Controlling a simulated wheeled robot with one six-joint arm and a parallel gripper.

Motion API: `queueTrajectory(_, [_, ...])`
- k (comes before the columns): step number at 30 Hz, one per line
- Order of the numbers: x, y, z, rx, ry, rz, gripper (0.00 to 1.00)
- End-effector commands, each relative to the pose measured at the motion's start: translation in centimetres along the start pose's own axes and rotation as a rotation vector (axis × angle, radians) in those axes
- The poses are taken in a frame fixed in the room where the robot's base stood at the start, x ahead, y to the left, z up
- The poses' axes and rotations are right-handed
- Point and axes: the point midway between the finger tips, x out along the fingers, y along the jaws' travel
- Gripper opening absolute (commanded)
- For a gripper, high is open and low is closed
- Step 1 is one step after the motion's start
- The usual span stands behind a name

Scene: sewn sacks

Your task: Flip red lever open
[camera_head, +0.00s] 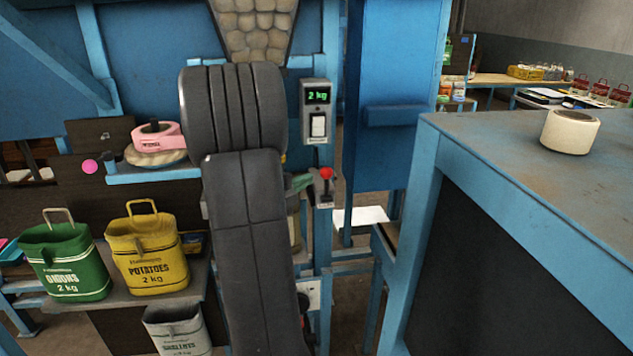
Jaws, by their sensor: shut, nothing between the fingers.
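The red lever (326,174) has a round red knob on a short stem. It stands upright on a small grey mount on the blue frame, right of my arm and below the scale display. My dark grey arm fills the middle of the view, left of the lever. My gripper is not clearly visible; my arm links hide that area. A small dull green piece (299,183) sticks out from behind my arm toward the lever. I cannot tell what it is or whether it touches the lever.
A chute of potatoes (252,28) is above my arm. Green onion (64,262) and yellow potato (148,255) sacks stand at left, with a pale shallots sack (178,330) below. A blue-edged table (500,150) is at right.

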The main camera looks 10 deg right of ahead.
Motion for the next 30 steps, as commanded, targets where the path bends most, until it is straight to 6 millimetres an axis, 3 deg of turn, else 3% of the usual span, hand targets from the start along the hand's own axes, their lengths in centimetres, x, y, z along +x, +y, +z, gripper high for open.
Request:
queueTrajectory(6, [-2.9,-0.5,0.1,0.001,-0.001,-0.001,0.00])
queueTrajectory(12, [-3.7,-0.8,0.1,0.001,0.001,0.000,0.00])
queueTrajectory(23, [-3.7,-0.8,0.0,0.000,0.002,0.000,0.00])
queueTrajectory(30, [-1.9,-0.5,-0.1,-0.002,0.005,0.001,0.00])
